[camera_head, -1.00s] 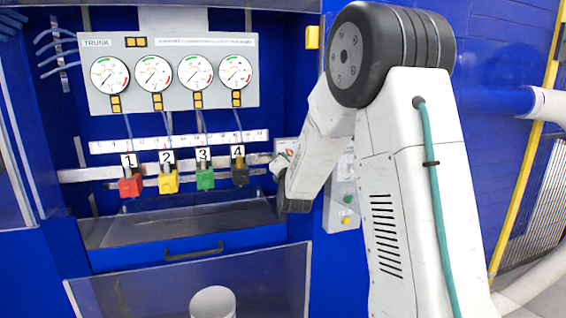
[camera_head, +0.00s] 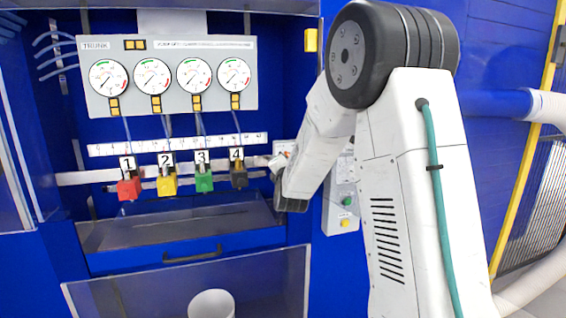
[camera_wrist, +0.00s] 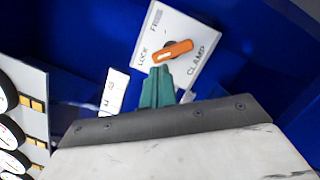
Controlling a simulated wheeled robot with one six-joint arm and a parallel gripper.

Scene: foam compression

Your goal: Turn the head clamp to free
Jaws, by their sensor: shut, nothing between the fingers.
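The head clamp's white plate (camera_wrist: 200,30) is in the wrist view, tilted, marked FREE, LOCK and CLAMP. Its orange lever (camera_wrist: 175,51) sits on a dark pivot, with its pale-marked end toward the word LOCK. My gripper (camera_wrist: 163,70) has green fingers, held together and empty. Their tips are just below the lever's LOCK-side end in the picture; I cannot tell whether they touch it. In the head view, only part of the clamp plate (camera_head: 283,147) shows beside my arm, and my gripper's fingers are hidden.
Left of the clamp are numbered red (camera_head: 129,187), yellow (camera_head: 167,185), green (camera_head: 204,181) and black (camera_head: 239,176) clips on a rail, under a gauge panel (camera_head: 170,45). A button box (camera_head: 343,200) stands right, behind my arm. A clear guard (camera_head: 250,285) and white cylinder (camera_head: 212,303) are below.

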